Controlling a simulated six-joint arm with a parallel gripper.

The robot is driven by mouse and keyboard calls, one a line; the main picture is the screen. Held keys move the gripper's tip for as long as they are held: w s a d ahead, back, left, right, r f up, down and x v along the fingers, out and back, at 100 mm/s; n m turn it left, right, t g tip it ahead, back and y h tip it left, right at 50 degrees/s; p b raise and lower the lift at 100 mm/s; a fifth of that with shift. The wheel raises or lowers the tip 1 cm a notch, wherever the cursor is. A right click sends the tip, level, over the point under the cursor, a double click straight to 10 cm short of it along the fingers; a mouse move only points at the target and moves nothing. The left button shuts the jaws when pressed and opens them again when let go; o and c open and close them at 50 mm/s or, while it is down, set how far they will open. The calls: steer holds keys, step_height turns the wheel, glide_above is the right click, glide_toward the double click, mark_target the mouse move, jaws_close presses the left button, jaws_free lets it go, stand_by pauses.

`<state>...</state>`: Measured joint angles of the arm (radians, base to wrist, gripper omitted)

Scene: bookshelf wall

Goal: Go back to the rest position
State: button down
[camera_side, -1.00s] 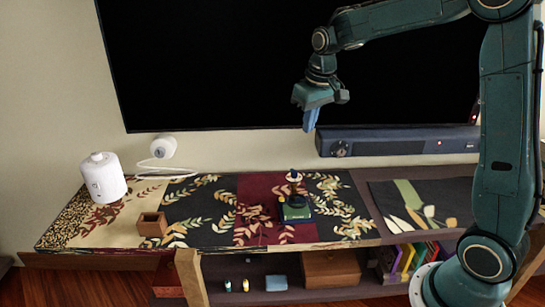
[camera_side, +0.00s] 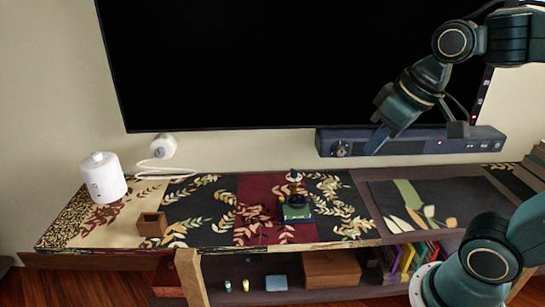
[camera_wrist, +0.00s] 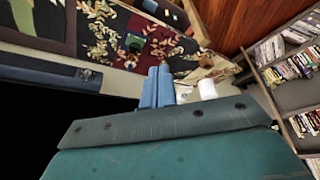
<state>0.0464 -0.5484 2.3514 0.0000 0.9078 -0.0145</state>
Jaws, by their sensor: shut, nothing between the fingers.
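My gripper (camera_side: 376,140) is up in the air in front of the soundbar in the side view, above the right part of the cabinet top. Its blue fingers are together with nothing between them. In the wrist view the two fingers (camera_wrist: 157,88) lie side by side, pointing toward the patterned cloth. Nothing touches the gripper.
A patterned cloth (camera_side: 200,215) covers the cabinet top. On it are a small wooden box (camera_side: 153,224) and a green-based object (camera_side: 295,212). A white canister (camera_side: 103,178) stands at left. The soundbar (camera_side: 410,146) and large black screen (camera_side: 290,60) are behind.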

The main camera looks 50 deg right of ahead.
steer(key=shift+t, duration=0.3)
steer(key=s, duration=0.1)
steer(key=s+f, duration=0.1)
steer(key=s, duration=0.1)
steer(key=s+a, duration=0.1)
steer(key=s, duration=0.1)
steer(key=shift+f, duration=0.4)
